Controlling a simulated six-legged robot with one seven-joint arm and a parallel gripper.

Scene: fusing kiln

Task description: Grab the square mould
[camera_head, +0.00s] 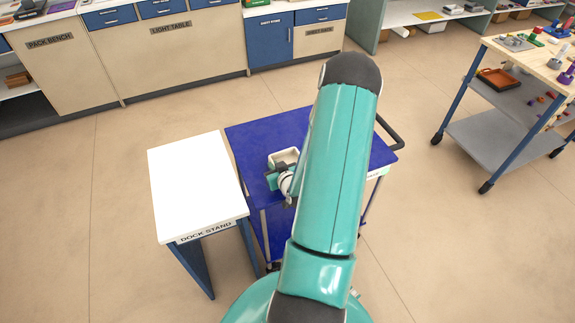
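A small pale square piece with a hollow, which looks like the square mould (291,153), is on or just above the blue cart top. My gripper (277,168) is at its near edge, over the cart. The fingers are dark and tiny in this view, and my teal arm hides what lies to the right. I cannot tell whether the fingers are open or shut, or whether they touch the mould.
The blue cart (250,138) has a dark handle at its right. A white dock stand (195,185) stands beside it at the left. A wheeled wooden-topped trolley (530,62) holds small items at the right. Cabinets line the back; open floor lies between.

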